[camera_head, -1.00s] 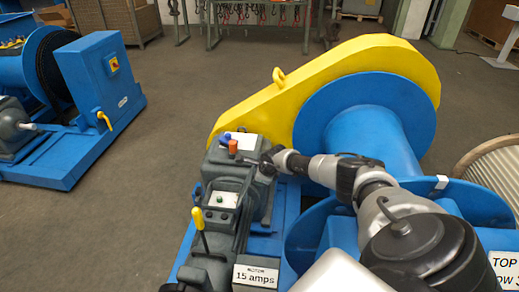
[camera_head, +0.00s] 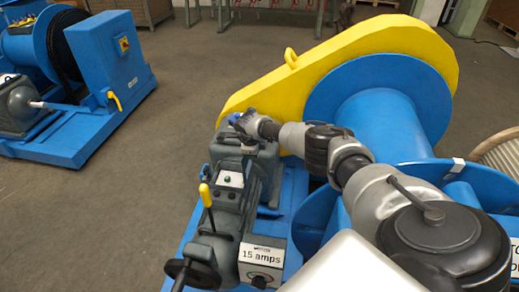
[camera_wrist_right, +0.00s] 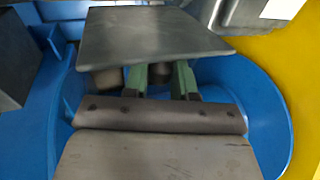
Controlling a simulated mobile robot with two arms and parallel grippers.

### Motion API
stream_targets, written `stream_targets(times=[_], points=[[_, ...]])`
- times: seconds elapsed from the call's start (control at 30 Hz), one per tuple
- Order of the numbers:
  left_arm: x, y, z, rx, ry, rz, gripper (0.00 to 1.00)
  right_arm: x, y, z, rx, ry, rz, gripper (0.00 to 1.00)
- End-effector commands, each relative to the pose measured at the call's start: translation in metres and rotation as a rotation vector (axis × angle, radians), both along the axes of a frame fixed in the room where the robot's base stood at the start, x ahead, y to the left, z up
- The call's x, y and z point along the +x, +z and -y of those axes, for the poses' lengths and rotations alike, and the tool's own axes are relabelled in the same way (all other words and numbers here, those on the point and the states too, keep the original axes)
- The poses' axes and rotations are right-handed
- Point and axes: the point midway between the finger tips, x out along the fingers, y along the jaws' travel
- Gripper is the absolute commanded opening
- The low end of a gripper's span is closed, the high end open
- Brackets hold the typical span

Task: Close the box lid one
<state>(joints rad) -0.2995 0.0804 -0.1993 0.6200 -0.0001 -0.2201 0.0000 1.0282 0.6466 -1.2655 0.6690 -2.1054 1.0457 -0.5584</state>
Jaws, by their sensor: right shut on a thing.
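In the right wrist view a flat grey plate (camera_wrist_right: 150,35), seemingly the box lid, lies across the upper middle. My right gripper (camera_wrist_right: 162,78) has two green fingers running under the plate's near edge. The plate hides their tips and exactly where they grip. Brownish rounded parts show beneath the plate beside the fingers. In the head view my right arm comes in from the right and ends over the dark grey housing (camera_head: 228,152), beside a blue knob (camera_head: 236,118). The arm's end hides part of the housing top. My left gripper is not in view.
The housing stands by a yellow guard (camera_head: 340,70) and a large blue drum (camera_head: 385,125). A yellow-tipped lever (camera_head: 205,196), handwheel (camera_head: 193,272) and "15 amps" panel (camera_head: 261,262) are nearer. Another blue machine (camera_head: 95,90) stands left. Bare floor lies between the machines.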

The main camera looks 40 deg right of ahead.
Motion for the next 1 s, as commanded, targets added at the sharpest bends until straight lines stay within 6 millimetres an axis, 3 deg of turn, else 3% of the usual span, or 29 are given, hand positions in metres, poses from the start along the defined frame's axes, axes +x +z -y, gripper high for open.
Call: stream_targets(times=[0.03, 0.3, 0.83, 0.87, 1.0], points=[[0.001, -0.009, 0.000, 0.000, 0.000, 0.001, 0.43, 0.009, 0.000, -0.008, 0.012, 0.002, 0.020, 0.00], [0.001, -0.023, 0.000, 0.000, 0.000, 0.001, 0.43, 0.022, 0.003, -0.019, 0.018, 0.002, 0.025, 0.00], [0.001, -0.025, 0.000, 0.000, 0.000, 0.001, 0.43, 0.026, 0.006, -0.023, 0.021, 0.003, 0.029, 0.00], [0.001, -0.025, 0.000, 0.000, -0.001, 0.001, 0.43, 0.026, 0.006, -0.023, 0.021, 0.003, 0.029, 0.31], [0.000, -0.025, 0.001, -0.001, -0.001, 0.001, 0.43, 0.025, 0.005, -0.022, 0.019, 0.003, 0.024, 0.52]])
